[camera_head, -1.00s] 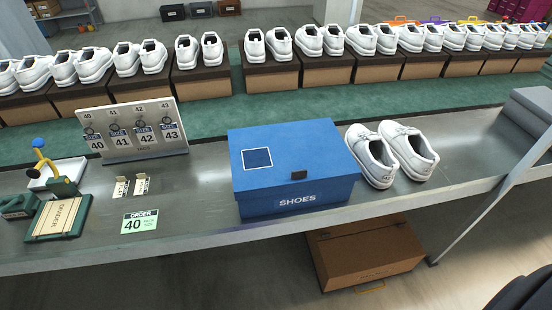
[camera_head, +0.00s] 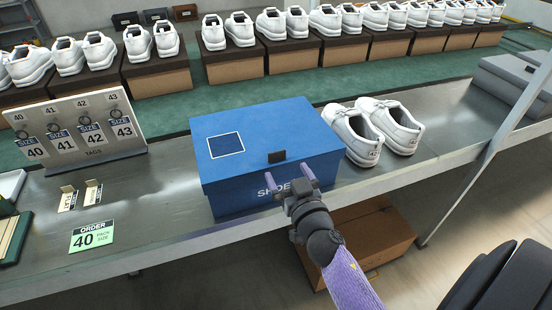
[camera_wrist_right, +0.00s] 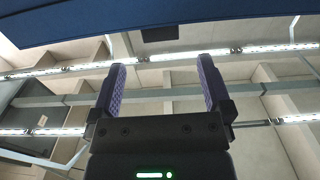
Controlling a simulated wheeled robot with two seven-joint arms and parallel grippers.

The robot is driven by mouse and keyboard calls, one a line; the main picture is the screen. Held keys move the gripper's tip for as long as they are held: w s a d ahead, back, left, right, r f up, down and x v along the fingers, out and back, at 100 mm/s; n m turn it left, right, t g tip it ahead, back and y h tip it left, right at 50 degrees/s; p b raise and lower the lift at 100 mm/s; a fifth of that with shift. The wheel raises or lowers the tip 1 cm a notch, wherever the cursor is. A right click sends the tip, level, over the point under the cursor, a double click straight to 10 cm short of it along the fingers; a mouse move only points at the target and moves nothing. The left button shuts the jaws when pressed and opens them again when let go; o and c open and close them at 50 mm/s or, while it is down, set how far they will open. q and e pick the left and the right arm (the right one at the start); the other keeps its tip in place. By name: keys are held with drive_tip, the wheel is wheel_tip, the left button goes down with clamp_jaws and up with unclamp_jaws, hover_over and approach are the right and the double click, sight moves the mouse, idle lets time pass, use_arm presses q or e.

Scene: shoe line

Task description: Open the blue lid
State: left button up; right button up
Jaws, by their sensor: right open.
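The blue shoe box with its blue lid (camera_head: 252,138) shut stands on the grey bench. A small black tab (camera_head: 277,156) sits at the lid's front edge. My right gripper (camera_head: 291,180) is open and empty in front of the box's front face, below the tab, covering part of the "SHOES" lettering. In the right wrist view the two purple fingers (camera_wrist_right: 164,80) are spread, with the lid's blue edge (camera_wrist_right: 70,28) and the dark tab (camera_wrist_right: 160,34) above them. I cannot tell whether a finger touches the box. My left gripper is not in view.
A pair of white shoes (camera_head: 374,132) stands right of the box. A tag rack (camera_head: 75,133), two small tags and a green order card (camera_head: 92,237) reading 40 lie to the left. A brown carton (camera_head: 372,235) is below the bench. Shoes on boxes line the back.

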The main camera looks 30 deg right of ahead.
sight(277, 156)
drive_tip(key=x, duration=0.7)
drive_tip(key=shift+w+b, duration=0.15)
drive_tip(key=shift+b, duration=0.2)
clamp_jaws()
